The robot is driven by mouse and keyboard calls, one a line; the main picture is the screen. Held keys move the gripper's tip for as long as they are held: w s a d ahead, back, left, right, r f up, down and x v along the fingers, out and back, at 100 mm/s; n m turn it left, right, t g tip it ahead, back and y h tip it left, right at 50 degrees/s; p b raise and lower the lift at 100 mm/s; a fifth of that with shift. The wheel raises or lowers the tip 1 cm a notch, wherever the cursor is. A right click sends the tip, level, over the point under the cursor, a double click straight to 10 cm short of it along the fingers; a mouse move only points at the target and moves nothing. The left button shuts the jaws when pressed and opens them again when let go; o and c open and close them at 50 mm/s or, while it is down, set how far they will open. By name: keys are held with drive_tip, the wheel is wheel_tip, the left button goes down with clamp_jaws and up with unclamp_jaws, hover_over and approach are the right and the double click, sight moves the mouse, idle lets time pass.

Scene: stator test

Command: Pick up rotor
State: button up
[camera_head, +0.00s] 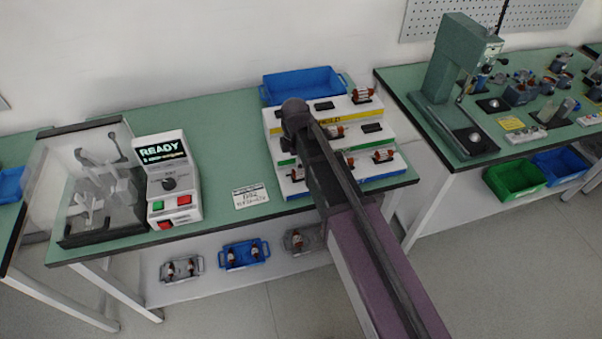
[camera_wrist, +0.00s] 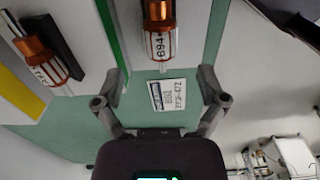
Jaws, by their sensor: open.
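Several copper-wound rotors lie on a stepped white rack (camera_head: 274,122). One sits at the top right (camera_head: 362,95), and others are on the lower steps, including one at the right (camera_head: 383,156). In the wrist view, a rotor marked 694 (camera_wrist: 158,35) lies on a white step, ahead of my gripper (camera_wrist: 160,78) and roughly centred between its fingers. My gripper is open and empty, with its fingertips apart from that rotor. A second rotor (camera_wrist: 45,60) lies to the left on a black holder. In the head view my arm covers part of the rack, and the fingers cannot be made out.
A blue bin (camera_head: 303,84) stands behind the rack. A tester reading READY (camera_head: 170,180) and a clear-covered fixture (camera_head: 95,195) are at left. A printed card (camera_head: 250,196) lies on green table surface (camera_head: 226,150), clear around it. Trays with rotors (camera_head: 243,255) sit below.

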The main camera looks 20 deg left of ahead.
drive_tip(key=shift+d+f+b, duration=0.1)
drive_tip(key=shift+f+b, duration=2.05)
drive_tip(key=shift+f, duration=0.2)
drive_tip(key=shift+c, duration=0.2)
clamp_jaws()
